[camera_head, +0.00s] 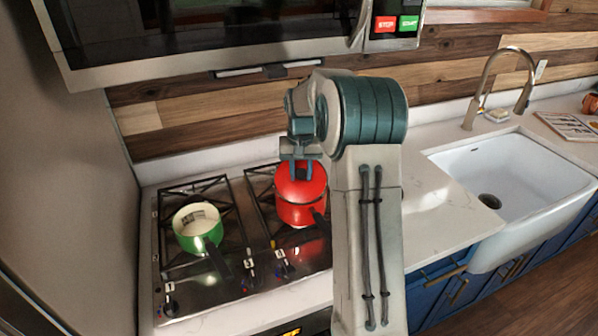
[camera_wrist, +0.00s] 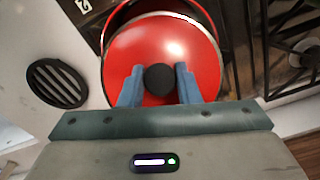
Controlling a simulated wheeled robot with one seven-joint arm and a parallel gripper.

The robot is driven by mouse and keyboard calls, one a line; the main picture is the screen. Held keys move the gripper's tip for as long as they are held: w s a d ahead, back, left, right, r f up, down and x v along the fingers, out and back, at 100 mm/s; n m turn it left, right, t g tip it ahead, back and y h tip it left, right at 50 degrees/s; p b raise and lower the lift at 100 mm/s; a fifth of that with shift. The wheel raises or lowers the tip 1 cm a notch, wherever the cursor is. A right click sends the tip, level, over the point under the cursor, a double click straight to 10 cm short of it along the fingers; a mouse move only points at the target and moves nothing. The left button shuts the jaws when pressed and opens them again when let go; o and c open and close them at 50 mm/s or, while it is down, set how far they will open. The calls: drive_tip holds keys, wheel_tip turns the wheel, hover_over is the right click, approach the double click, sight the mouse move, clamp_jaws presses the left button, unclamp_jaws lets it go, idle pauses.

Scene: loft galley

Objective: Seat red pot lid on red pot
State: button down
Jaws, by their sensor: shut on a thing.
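The red pot (camera_head: 302,211) stands on the right-hand burner grate of the stove in the head view, its dark handle pointing toward the front. The red lid (camera_head: 312,182) is on top of or just over the pot; in the wrist view the lid (camera_wrist: 160,50) is round and glossy with a black knob (camera_wrist: 160,79). My gripper (camera_head: 301,172) is above the pot, and its two blue fingers (camera_wrist: 160,82) are shut on the knob. In the wrist view, part of the pot's rim (camera_wrist: 128,16) shows beyond the lid's upper edge. I cannot tell whether the lid rests fully on the rim.
A green pot (camera_head: 197,228) with a pale inside stands uncovered on the left grate of the stove (camera_head: 232,290). A microwave (camera_head: 200,40) hangs above. Clear white counter (camera_head: 440,215) lies to the right, then a white sink (camera_head: 510,180) with a tall faucet (camera_head: 486,85).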

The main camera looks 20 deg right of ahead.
drive_tip(key=shift+s+a+f+b, duration=0.25)
drive_tip(key=shift+s+f+b, duration=0.15)
drive_tip(key=shift+s+f, duration=0.2)
idle(0.3)
drive_tip(key=shift+s, duration=0.25)
drive_tip(key=shift+s+a+f+b, duration=0.15)
drive_tip(key=shift+s+a+b, duration=0.1)
drive_tip(key=shift+s+b, duration=0.4)
drive_tip(key=shift+s+a+f+b, duration=0.1)
drive_tip(key=shift+s+a+b, duration=0.25)
drive_tip(key=shift+s, duration=0.4)
idle(0.6)
drive_tip(key=shift+s+a+f+b, duration=0.25)
drive_tip(key=shift+s+f+b, duration=0.2)
drive_tip(key=shift+s+b, duration=0.3)
drive_tip(key=shift+s+a+f+b, duration=0.25)
drive_tip(key=shift+s+f+b, duration=0.2)
drive_tip(key=shift+s+b, duration=0.25)
idle(1.2)
drive_tip(key=shift+w+d+f, duration=0.1)
drive_tip(key=shift+w+f, duration=0.15)
drive_tip(key=shift+s, duration=0.25)
drive_tip(key=shift+r, duration=0.15)
drive_tip(key=c, duration=1.7)
unclamp_jaws()
